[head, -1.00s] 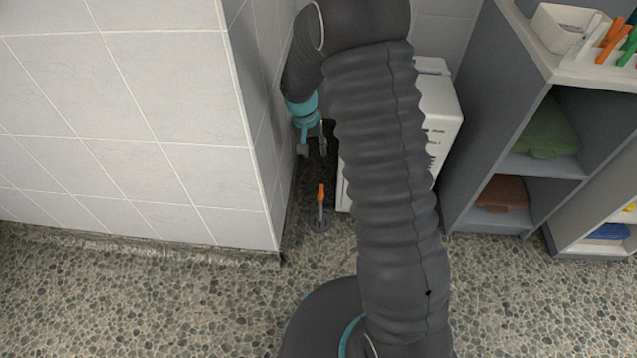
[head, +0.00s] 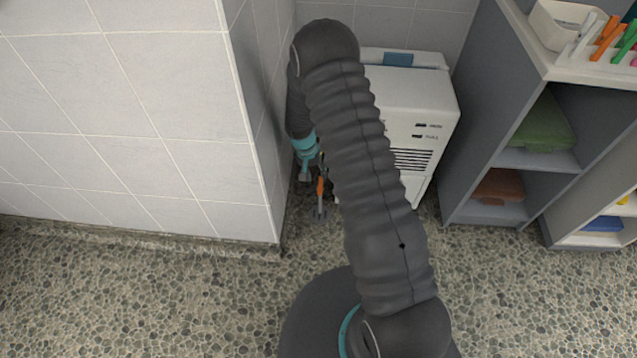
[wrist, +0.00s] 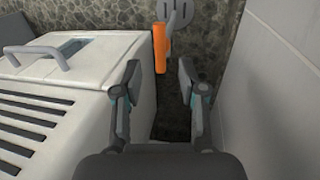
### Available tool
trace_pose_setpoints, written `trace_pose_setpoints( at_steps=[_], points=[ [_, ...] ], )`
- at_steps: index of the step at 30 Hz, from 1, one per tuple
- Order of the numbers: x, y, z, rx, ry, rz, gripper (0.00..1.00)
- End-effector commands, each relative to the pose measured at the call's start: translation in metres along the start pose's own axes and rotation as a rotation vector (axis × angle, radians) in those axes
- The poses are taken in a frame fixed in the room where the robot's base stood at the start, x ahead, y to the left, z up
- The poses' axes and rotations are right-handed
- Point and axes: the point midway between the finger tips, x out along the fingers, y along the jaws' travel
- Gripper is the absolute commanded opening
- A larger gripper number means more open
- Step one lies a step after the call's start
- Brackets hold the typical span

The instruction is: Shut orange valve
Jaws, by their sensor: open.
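The orange valve handle (head: 320,187) stands on a grey stem low in the narrow gap between the tiled wall and a white machine. My gripper (head: 313,174) is just above and beside it in the head view, partly hidden by my arm. In the wrist view my gripper (wrist: 159,80) is open and empty. The orange handle (wrist: 160,47) shows beyond the fingertips, between their lines, with a grey round fitting (wrist: 178,12) past it. I see no clear contact between the fingers and the handle.
The white machine (head: 415,105) with vents and a top handle borders the gap on the right. The tiled wall (head: 130,110) borders it on the left. A grey shelf unit (head: 475,130) stands farther right. Pebbled floor (head: 150,300) is clear in front.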

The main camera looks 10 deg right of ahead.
Motion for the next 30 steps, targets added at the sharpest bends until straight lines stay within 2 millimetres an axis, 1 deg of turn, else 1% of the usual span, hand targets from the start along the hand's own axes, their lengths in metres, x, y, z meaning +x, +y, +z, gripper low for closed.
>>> trace_pose_setpoints(
  at_steps=[1,3,9,14,22,23,24,26,27,30],
  points=[
    [0.01,0.0,0.0,0.0,-0.003,0.001,0.41],
    [0.022,0.001,0.0,-0.001,-0.002,0.001,0.41],
    [0.045,0.0,0.0,-0.001,0.0,0.001,0.41],
    [0.052,0.0,0.0,-0.001,0.001,0.0,0.41],
    [0.053,0.0,-0.001,-0.001,0.001,0.0,0.41],
    [0.053,0.0,-0.001,-0.001,0.001,0.0,0.36],
    [0.053,0.0,-0.001,0.0,0.001,0.0,0.26],
    [0.053,0.0,-0.001,-0.001,0.001,0.0,0.11],
    [0.053,0.0,-0.001,0.0,0.001,0.0,0.01],
    [0.053,0.0,-0.001,0.0,0.001,0.0,0.0]
  ],
)
